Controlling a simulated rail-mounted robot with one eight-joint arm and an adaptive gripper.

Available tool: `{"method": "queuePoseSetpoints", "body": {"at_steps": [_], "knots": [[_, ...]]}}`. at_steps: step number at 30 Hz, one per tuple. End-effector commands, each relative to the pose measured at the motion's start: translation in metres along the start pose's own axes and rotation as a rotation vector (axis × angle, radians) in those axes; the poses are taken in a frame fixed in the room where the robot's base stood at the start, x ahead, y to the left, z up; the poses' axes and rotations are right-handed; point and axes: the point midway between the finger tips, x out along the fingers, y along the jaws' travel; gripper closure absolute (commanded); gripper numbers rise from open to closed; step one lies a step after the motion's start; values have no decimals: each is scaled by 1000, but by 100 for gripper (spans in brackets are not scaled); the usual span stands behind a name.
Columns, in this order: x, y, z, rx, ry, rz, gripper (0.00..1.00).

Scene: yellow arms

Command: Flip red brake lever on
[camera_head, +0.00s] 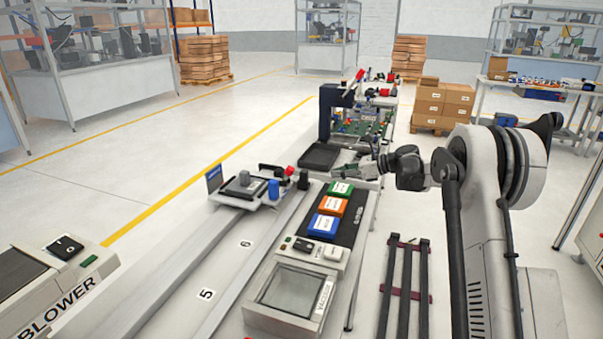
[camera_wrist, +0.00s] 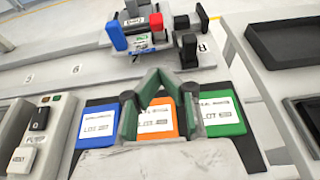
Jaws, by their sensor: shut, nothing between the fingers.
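A small red-tipped part (camera_head: 289,171) stands on the fixture by the rail; it also shows at the top of the wrist view (camera_wrist: 156,21). I cannot tell for certain that it is the brake lever. A blue-tipped part (camera_head: 273,188) stands beside it, also in the wrist view (camera_wrist: 117,36). My gripper (camera_head: 360,168) is to the right of the fixture and apart from it. In the wrist view my gripper (camera_wrist: 160,72) is shut and empty, its fingertips in front of the labelled boxes, below the red part in the picture.
Blue (camera_head: 325,226), orange (camera_head: 333,205) and green (camera_head: 341,188) boxes sit on a black strip beside the rail. A black tray (camera_head: 320,157) lies beyond. A black upright frame (camera_head: 328,110) stands behind it. More red parts (camera_head: 384,92) show farther off.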

Motion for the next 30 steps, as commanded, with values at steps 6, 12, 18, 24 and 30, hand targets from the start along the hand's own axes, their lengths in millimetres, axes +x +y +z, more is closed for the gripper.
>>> {"method": "queuePoseSetpoints", "body": {"at_steps": [6,12,18,24,30], "knots": [[0,0,0,-1,1,0,100],[13,0,0,-2,1,1,100],[46,1,0,-3,1,2,100],[84,1,0,-2,1,1,100],[112,0,12,-3,1,1,100]]}}
